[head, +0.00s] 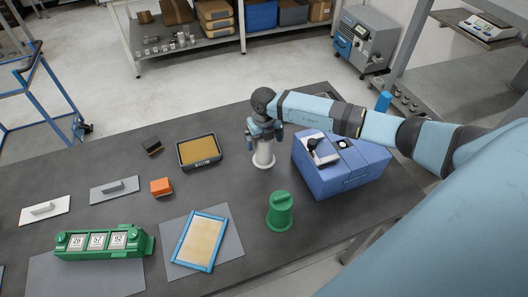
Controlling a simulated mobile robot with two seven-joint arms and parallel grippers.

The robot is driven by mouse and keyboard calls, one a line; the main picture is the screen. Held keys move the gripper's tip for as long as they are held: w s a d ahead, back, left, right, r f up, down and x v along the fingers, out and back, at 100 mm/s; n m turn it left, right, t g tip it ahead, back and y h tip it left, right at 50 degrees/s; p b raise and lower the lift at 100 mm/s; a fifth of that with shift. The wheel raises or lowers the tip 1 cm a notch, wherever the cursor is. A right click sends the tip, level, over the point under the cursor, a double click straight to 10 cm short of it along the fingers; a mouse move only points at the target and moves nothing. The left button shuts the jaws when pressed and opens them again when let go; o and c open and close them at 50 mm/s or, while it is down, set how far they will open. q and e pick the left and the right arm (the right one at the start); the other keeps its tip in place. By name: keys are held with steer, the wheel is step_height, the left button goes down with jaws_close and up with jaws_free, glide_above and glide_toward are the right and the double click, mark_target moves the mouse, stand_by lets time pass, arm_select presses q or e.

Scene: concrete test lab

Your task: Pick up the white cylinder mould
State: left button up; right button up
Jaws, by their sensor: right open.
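The white cylinder mould (263,155) stands upright on the dark table, left of the blue case. My right gripper (263,138) is directly above it, pointing down, with its fingers at the mould's upper part. The gripper is open; its fingers cover the top of the mould. Whether they touch it I cannot tell. My left gripper is not in view.
A blue case (345,165) stands close to the right of the mould. A green lidded container (280,212) is in front, and a black tray with a tan surface (199,150) is to the left. An orange block (161,187) and a green number display (98,240) lie further left.

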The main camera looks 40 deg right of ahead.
steer(key=shift+r, duration=0.15)
steer(key=c, duration=1.4)
steer(key=shift+w+d+r, duration=0.1)
steer(key=shift+r, duration=0.1)
